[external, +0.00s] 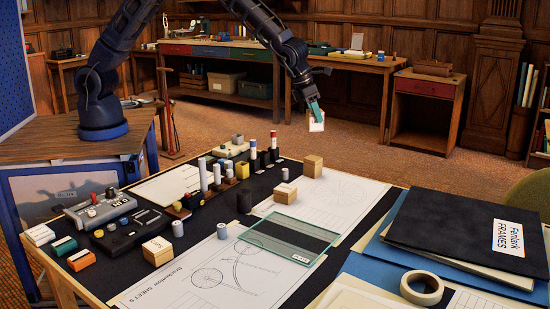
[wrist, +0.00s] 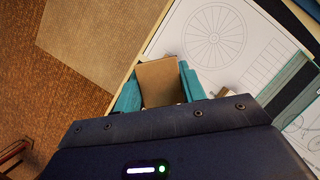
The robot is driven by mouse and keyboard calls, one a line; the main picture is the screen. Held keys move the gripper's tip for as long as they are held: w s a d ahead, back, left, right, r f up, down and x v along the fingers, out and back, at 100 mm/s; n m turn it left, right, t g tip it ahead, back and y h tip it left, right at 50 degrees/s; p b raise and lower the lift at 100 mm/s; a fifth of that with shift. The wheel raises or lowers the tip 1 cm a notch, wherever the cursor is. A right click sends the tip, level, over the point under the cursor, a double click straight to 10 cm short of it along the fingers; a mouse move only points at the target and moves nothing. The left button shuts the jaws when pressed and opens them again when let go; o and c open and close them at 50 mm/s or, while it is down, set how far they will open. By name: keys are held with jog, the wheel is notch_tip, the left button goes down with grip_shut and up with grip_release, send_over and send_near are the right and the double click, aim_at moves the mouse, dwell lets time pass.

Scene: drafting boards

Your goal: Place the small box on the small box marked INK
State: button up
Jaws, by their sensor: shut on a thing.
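My gripper (external: 316,110) is held high in the air beyond the far edge of the drafting board. Its teal fingers are shut on a small box (external: 316,125), which shows a pale face in the external view. In the wrist view the box's plain brown side (wrist: 160,82) sits between the two fingers (wrist: 158,88). Below on the board stand a small labelled box (external: 285,193) near the middle and another labelled box (external: 158,250) at the front left. Their lettering is too small to read, so I cannot tell which is marked INK.
A plain wooden block (external: 313,167) stands behind the middle labelled box. A tape roll (external: 422,287) and dark folder (external: 460,225) lie at right. Drawing sheets leave flat open room.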

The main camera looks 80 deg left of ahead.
notch_tip(320, 180, down, 10)
jog(key=shift+r, duration=0.1)
dwell(0.4)
jog(key=o, duration=1)
